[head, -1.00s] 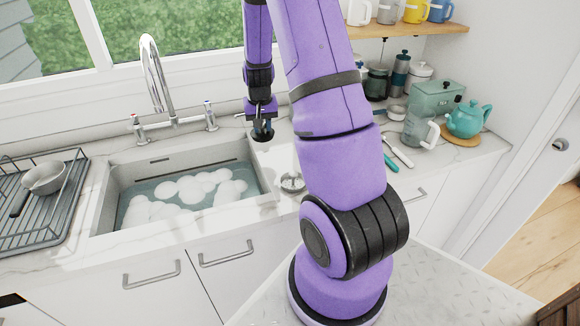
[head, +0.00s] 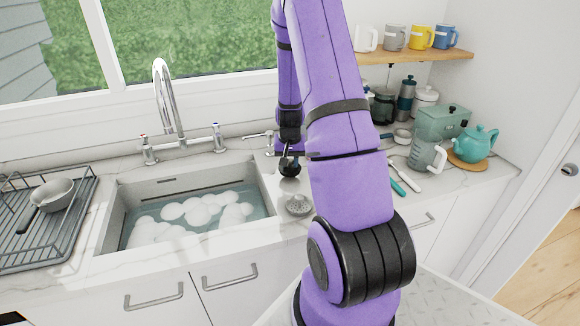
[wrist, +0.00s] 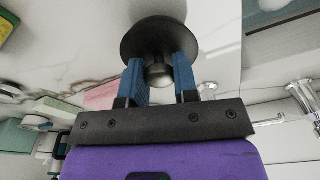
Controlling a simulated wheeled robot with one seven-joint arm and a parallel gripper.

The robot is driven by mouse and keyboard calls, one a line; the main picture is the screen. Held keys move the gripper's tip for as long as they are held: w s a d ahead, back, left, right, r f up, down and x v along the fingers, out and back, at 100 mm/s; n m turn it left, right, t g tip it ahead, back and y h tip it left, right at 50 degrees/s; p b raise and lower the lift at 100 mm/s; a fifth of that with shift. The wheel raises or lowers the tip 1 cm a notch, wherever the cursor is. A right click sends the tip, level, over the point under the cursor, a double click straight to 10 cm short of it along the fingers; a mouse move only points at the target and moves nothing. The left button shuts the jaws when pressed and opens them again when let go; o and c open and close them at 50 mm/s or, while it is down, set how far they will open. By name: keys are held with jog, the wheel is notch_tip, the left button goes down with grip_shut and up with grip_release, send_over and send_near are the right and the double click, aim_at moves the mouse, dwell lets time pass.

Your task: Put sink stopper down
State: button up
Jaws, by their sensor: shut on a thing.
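The sink stopper is a dark round disc with a knob; in the wrist view the stopper (wrist: 150,28) sits at the top middle. My gripper (wrist: 160,72) has its two blue fingers on either side of the knob, shut on it. In the head view the stopper (head: 290,169) hangs under my gripper (head: 288,156), over the counter just right of the sink (head: 112,222). I cannot tell whether it touches the counter. My arm hides part of the counter to its right.
A metal sink strainer (head: 298,205) lies on the counter close in front of the stopper. The faucet (head: 163,100) stands behind the sink, which holds water and suds.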

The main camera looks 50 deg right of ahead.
jog(key=shift+f, duration=1)
jog(key=shift+f, duration=0.1)
jog(key=o, duration=0.9)
jog(key=shift+o, duration=0.2)
